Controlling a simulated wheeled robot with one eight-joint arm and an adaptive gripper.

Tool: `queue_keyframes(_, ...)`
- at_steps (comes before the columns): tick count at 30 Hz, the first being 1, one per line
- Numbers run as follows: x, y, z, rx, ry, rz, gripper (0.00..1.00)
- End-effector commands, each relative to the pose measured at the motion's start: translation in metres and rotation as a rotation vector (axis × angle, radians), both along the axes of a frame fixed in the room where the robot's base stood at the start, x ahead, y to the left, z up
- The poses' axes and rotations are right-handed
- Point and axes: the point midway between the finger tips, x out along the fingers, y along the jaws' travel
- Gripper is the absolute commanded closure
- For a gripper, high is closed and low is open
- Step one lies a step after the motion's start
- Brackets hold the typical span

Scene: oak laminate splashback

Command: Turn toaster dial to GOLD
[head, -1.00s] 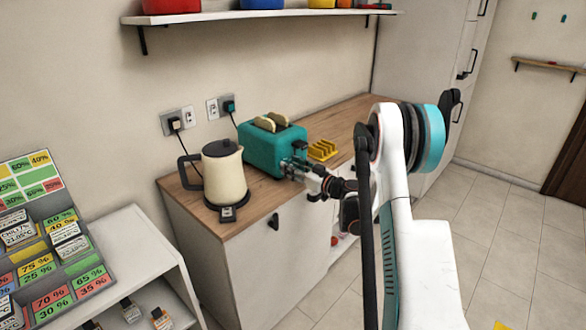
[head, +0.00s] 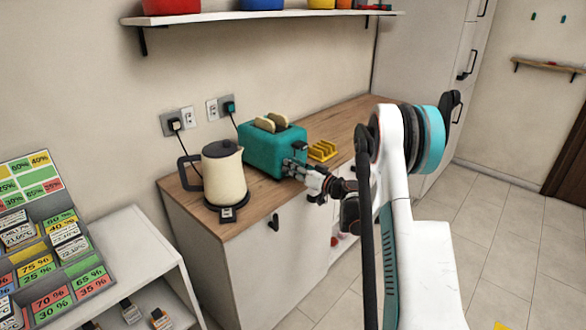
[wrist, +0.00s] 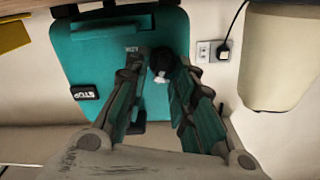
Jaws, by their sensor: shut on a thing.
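The teal toaster (head: 262,148) stands on the counter with two slices of bread in its top slots. A small label (wrist: 131,49) beside the dial is too small to read surely. A black tag reading STOP (wrist: 85,93) is farther left. My gripper (head: 289,165) is at the end face, its fingers (wrist: 160,70) shut around the dial and partly hiding it.
A cream kettle (head: 223,172) stands on its base left of the toaster, close to my gripper's side. A yellow toast rack (head: 322,151) is right of the toaster. Wall sockets (head: 177,122) with plugs are behind. The counter (head: 345,122) is clear farther right.

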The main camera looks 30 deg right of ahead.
Motion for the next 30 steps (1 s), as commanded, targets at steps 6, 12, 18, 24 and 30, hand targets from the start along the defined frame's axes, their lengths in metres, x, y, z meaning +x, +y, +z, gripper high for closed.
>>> queue_keyframes(6, 0.0006, -0.0026, -0.0012, 0.192, 0.070, -0.001, 1.00)
queue_keyframes(12, 0.0012, -0.0045, -0.0024, 0.364, 0.132, -0.001, 1.00)
queue_keyframes(18, 0.0017, -0.0058, -0.0037, 0.510, 0.186, -0.001, 1.00)
queue_keyframes(24, 0.0019, -0.0065, -0.0047, 0.616, 0.224, -0.001, 1.00)
queue_keyframes(30, 0.0021, -0.0070, -0.0054, 0.676, 0.246, -0.001, 1.00)
